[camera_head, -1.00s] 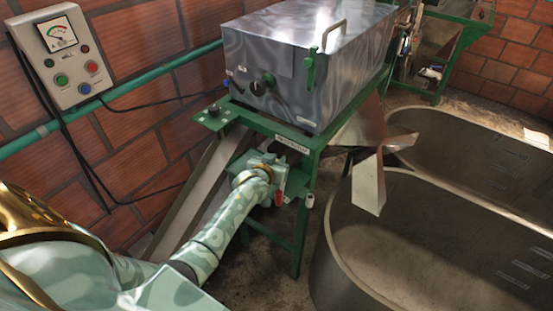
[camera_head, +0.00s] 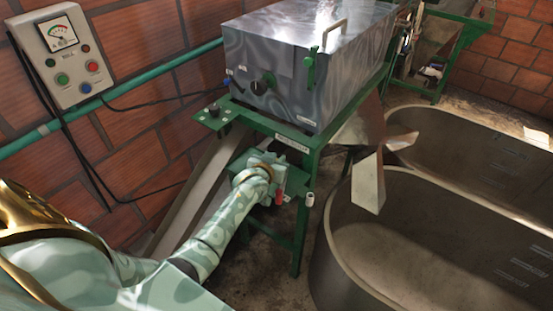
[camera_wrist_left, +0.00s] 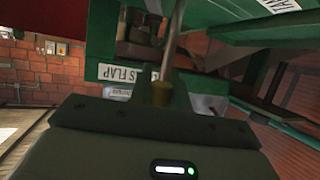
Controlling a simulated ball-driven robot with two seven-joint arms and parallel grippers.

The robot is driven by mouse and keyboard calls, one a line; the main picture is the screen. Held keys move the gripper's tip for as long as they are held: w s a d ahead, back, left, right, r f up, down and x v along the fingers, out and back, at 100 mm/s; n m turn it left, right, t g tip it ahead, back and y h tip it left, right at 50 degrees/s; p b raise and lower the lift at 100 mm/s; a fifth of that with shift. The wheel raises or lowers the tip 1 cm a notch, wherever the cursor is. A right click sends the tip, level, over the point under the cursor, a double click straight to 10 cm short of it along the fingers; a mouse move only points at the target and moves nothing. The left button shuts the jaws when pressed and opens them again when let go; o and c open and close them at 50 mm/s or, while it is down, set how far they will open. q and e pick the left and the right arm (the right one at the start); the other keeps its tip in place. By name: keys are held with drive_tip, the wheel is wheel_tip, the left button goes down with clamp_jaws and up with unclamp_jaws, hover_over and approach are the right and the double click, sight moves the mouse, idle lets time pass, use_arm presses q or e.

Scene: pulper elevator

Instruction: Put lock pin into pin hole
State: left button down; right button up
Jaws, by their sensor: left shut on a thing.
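My left gripper (camera_head: 277,178) is at the green frame below the steel machine box, and its fingertips are hard to make out in the head view. In the left wrist view the dark jaws (camera_wrist_left: 152,118) are shut on the lock pin (camera_wrist_left: 173,48). The pin shows as a thin grey metal rod with a brass-coloured lower part, standing up from the jaws. Its upper end runs out of the top of the picture, beside green metal parts. I cannot make out the pin hole or tell whether the pin is in it. My right gripper is not in view.
The green frame (camera_head: 299,235) carries the steel box (camera_head: 305,65). A white label reading "FLAP" (camera_wrist_left: 128,76) is close behind the pin. A red-handled part (camera_head: 279,198) is beside the gripper. A large grey tank (camera_head: 335,270) stands right; a control box (camera_head: 62,55) hangs left.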

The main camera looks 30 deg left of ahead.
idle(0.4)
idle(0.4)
use_arm(q)
drive_tip(key=shift+p, duration=0.45)
drive_tip(key=shift+f+b, duration=1.2)
drive_tip(key=shift+f, duration=0.3)
drive_tip(key=shift+r, duration=0.1)
drive_tip(key=shift+r+p, duration=1.1)
drive_tip(key=shift+p, duration=0.15)
drive_tip(key=shift+p, duration=0.45)
idle(0.7)
drive_tip(key=shift+f+b, duration=0.9)
drive_tip(key=shift+f, duration=0.25)
